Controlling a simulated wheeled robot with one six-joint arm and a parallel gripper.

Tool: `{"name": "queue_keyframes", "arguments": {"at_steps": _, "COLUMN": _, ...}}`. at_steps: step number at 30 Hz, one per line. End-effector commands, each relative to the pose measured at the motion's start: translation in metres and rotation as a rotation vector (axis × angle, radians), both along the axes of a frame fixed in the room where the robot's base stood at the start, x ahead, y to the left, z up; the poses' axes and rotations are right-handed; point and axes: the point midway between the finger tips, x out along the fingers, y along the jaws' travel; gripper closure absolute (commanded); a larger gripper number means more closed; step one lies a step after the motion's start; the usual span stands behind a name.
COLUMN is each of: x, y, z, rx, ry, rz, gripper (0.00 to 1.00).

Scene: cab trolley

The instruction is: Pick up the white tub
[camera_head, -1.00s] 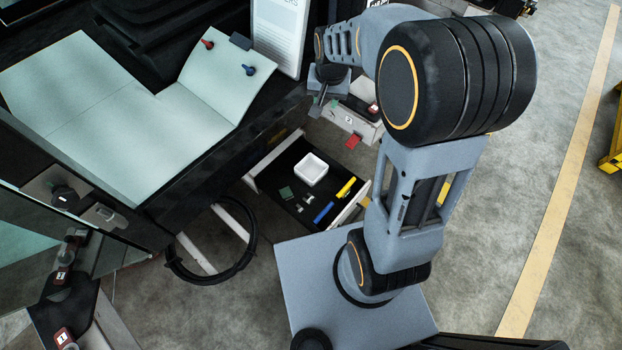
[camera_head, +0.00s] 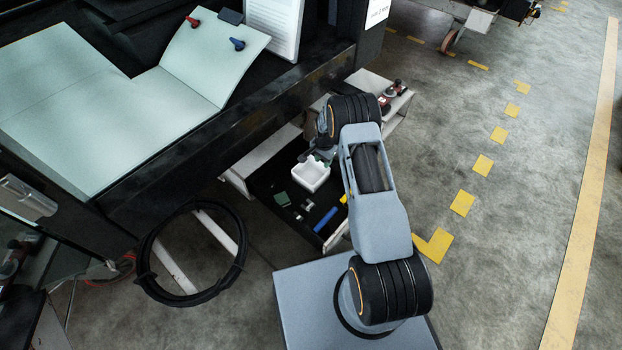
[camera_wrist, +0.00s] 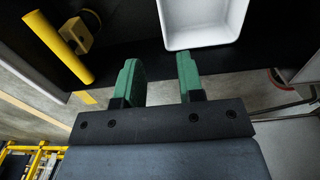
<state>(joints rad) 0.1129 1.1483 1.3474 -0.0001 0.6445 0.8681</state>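The white tub (camera_head: 310,174) is a square, open-topped, empty container in the open dark-floored drawer (camera_head: 233,184). My gripper (camera_head: 322,152) is at the tub's far edge in the head view, partly hidden by my wrist. In the wrist view, the tub (camera_wrist: 203,40) is at the top, beyond and right of the fingertips. The two green fingers of my gripper (camera_wrist: 157,62) are apart with nothing between them. The right finger points at the tub's near left corner; whether it touches cannot be told.
A blue cylinder (camera_head: 324,220), a green block (camera_head: 282,199) and small metal pieces (camera_head: 304,208) lie in the drawer near the tub. A yellow cylinder (camera_wrist: 58,47) shows in the wrist view. A black cable loop (camera_head: 150,258) hangs left. Open floor (camera_head: 480,250) is to the right.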

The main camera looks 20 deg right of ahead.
Motion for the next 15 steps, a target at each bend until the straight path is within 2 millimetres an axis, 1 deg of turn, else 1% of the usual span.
{"name": "queue_keyframes", "arguments": {"at_steps": 1, "x": -0.001, "y": 0.000, "z": -0.016, "rx": 0.001, "ry": 0.004, "rz": -0.002, "gripper": 0.65}}
{"name": "queue_keyframes", "arguments": {"at_steps": 6, "x": -0.001, "y": 0.000, "z": -0.046, "rx": 0.001, "ry": 0.003, "rz": -0.002, "gripper": 0.65}}
{"name": "queue_keyframes", "arguments": {"at_steps": 10, "x": -0.001, "y": 0.000, "z": -0.063, "rx": 0.001, "ry": 0.003, "rz": -0.001, "gripper": 0.65}}
{"name": "queue_keyframes", "arguments": {"at_steps": 15, "x": 0.000, "y": 0.000, "z": -0.073, "rx": 0.000, "ry": 0.001, "rz": -0.001, "gripper": 0.65}}
